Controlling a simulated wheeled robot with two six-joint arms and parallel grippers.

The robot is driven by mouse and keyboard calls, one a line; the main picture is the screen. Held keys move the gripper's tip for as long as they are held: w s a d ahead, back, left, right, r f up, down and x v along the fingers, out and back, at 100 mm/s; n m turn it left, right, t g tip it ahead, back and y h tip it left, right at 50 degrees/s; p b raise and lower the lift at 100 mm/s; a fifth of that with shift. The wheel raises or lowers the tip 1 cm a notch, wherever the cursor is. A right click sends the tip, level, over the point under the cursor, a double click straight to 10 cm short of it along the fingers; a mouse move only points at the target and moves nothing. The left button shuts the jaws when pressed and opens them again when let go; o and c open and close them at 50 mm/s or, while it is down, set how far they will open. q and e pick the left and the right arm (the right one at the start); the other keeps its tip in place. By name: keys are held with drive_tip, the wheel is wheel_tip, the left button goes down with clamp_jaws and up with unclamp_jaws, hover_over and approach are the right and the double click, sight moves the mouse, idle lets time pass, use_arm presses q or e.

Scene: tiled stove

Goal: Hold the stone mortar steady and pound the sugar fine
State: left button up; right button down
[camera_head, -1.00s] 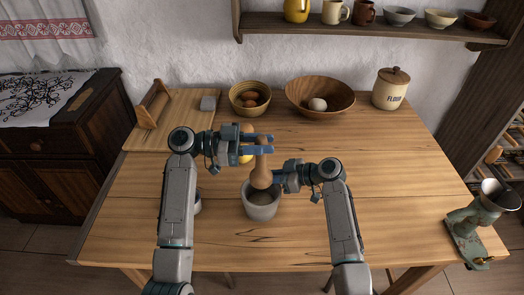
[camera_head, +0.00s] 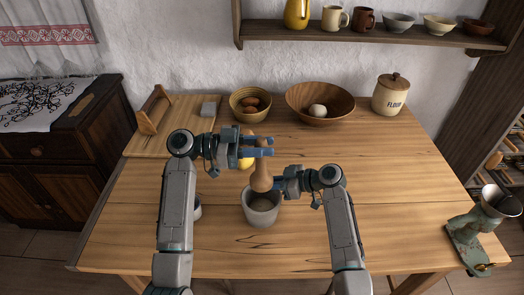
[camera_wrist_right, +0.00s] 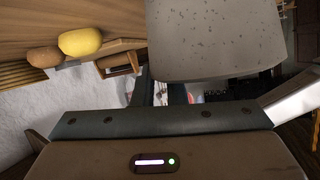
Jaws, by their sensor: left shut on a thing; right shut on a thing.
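The grey stone mortar (camera_head: 261,214) stands upright near the front middle of the table. My right gripper (camera_head: 282,184) is shut on its rim from the right. The mortar's speckled wall (camera_wrist_right: 215,40) fills the top of the right wrist view. My left gripper (camera_head: 266,147) is shut on the wooden pestle (camera_head: 261,178) near its upper part and holds it upright. The pestle's thick lower end is at the mortar's mouth. The sugar cannot be made out, and how deep the pestle reaches is unclear.
A green grinder (camera_head: 463,242) is at the right corner. The table right of the mortar is clear.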

sight(262, 180)
use_arm(q)
drive_tip(key=shift+f, duration=5.15)
drive_tip(key=shift+f, duration=1.1)
drive_tip(key=shift+r, duration=1.25)
drive_tip(key=shift+f, duration=0.15)
drive_tip(key=shift+f, duration=1.1)
